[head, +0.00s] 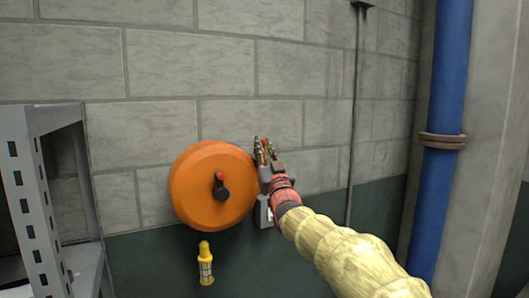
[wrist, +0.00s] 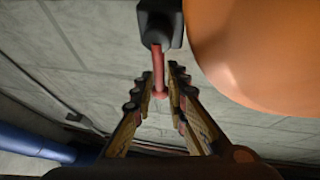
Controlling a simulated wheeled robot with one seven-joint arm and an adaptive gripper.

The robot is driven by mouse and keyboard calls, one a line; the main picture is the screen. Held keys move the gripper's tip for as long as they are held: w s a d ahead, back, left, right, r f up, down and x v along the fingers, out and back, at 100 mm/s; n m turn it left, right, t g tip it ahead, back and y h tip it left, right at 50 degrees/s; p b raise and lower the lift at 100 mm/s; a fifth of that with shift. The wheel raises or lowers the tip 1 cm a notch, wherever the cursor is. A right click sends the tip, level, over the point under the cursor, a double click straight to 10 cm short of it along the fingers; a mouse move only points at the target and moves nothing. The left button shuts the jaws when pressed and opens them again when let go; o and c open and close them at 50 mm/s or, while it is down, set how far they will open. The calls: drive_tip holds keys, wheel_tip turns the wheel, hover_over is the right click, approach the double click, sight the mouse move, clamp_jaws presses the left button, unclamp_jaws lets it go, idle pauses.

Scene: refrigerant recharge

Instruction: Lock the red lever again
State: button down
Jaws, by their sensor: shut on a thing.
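The red lever (wrist: 158,65) is a thin red bar that comes out of a dark block (wrist: 160,22) in the wrist view. Its end lies between the two fingertips of my gripper (wrist: 160,84), which is shut on it. In the head view my gripper (head: 263,152) is at the right edge of a round orange reel (head: 190,190), close to the wall. The lever cannot be made out there behind the fingers. The orange reel also shows at the upper right of the wrist view (wrist: 260,50).
A black knob with a red tip (head: 221,188) sits on the reel's face. A yellow caged lamp (head: 205,265) hangs below. A grey metal shelf (head: 35,190) stands at left. A blue pipe (head: 441,90) and a thin conduit (head: 356,100) run up the wall at right.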

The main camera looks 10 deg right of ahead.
drive_tip(key=shift+f, duration=0.2)
drive_tip(key=c, duration=2)
unclamp_jaws()
drive_tip(key=shift+r, duration=0.15)
drive_tip(key=shift+o, duration=0.2)
drive_tip(key=shift+s, duration=0.1)
drive_tip(key=v, duration=1.2)
